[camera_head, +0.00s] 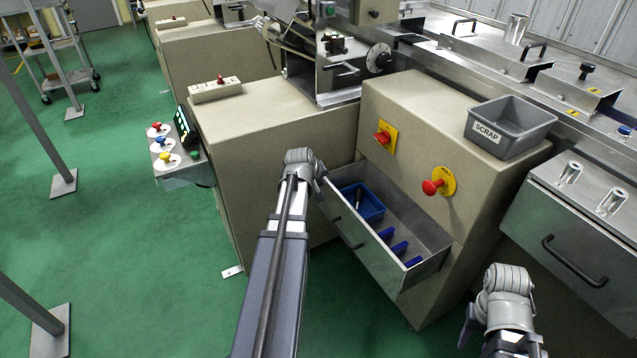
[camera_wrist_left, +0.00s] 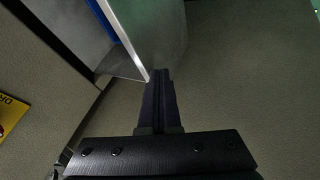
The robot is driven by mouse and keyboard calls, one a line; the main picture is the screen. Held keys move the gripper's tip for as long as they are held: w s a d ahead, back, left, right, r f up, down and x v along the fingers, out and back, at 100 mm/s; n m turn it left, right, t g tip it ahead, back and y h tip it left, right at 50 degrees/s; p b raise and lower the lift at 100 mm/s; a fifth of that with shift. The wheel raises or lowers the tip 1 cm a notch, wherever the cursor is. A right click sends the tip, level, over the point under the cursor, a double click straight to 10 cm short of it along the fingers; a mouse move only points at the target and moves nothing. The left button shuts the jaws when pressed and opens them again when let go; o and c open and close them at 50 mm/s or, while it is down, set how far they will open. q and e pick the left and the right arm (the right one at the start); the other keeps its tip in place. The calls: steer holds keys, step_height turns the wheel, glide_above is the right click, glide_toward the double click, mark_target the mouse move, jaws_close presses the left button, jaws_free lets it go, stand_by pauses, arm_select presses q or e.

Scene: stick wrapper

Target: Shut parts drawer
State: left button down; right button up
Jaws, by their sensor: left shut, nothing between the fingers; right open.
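The parts drawer (camera_head: 385,245) stands pulled out of the beige cabinet in the head view, with a black handle on its front. Inside it are a blue bin (camera_head: 362,203) and several blue dividers.
A grey scrap bin (camera_head: 508,128) sits on the cabinet top (camera_head: 430,105). Red knobs on yellow plates (camera_head: 437,187) stick out above the drawer. A second closed metal front with a black handle (camera_head: 575,262) is at the right. Green floor (camera_head: 130,270) is open at the left.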

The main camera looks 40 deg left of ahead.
arm_select(q)
steer(key=w+d, duration=0.3)
steer(key=w, duration=0.5)
steer(key=w+d, duration=0.3)
steer(key=w, duration=0.4)
steer(key=shift+w+d, duration=0.25)
steer(key=shift+w, duration=0.15)
steer(key=shift+w+r, duration=0.1)
steer(key=s+r+p, duration=0.7)
steer(key=s+p, duration=0.1)
steer(key=s, duration=0.2)
steer(key=shift+r, duration=0.4)
arm_select(e)
step_height(320, 180, up, 8)
steer(key=a, duration=0.1)
steer(key=shift+s+a, duration=0.25)
steer(key=shift+s, duration=0.1)
